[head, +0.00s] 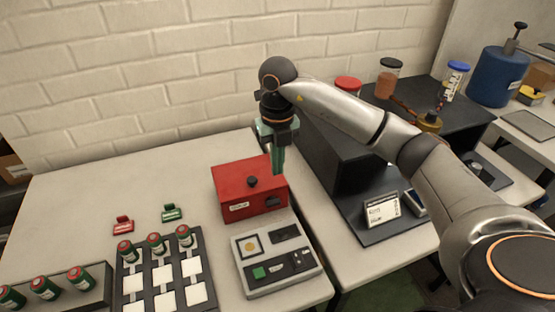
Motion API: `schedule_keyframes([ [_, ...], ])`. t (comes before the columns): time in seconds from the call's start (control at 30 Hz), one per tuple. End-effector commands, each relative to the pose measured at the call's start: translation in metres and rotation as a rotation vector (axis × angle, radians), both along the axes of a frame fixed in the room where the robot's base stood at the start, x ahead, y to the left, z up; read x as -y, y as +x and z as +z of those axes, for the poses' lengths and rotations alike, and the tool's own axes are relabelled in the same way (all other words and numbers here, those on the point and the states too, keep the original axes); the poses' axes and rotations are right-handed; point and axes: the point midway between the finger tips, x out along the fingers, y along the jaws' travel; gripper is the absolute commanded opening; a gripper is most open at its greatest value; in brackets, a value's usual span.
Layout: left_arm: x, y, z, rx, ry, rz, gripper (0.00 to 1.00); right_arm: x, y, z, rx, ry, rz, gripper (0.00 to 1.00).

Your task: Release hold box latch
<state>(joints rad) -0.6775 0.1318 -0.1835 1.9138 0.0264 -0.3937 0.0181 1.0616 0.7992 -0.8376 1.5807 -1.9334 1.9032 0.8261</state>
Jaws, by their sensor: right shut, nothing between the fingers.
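A red box (237,192) stands on the pale table, with a black knob (252,181) on its lid and a white label on its front. A dark latch-like part (273,201) is on its front right. The lid looks shut. My right gripper (278,171) points down at the box's back right edge, fingers shut and empty. I cannot tell if the fingertips touch the box. They hide a little of its right rim. My left gripper is not in view.
A grey panel (243,268) with a green button lies in front of the box. A rack (128,285) with several red-capped cylinders is at left, with red (123,225) and green (172,213) tags behind it. A dark stand (327,165) is close on the right. The table's back left is clear.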

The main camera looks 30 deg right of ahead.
Motion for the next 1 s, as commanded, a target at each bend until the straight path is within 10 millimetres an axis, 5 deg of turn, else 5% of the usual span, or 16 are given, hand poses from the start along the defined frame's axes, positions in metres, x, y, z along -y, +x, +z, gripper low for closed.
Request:
schedule_keyframes([
  [0.2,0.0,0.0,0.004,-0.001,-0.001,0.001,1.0,0.0,-0.001,-0.049,-0.006,0.0,0.0,0.0],
  [0.5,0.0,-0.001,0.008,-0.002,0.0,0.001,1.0,0.0,-0.001,-0.093,-0.003,0.001,0.0,0.0],
  [1.0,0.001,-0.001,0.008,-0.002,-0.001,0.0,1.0,0.0,0.0,-0.101,0.0,0.0,0.0,0.0],
])
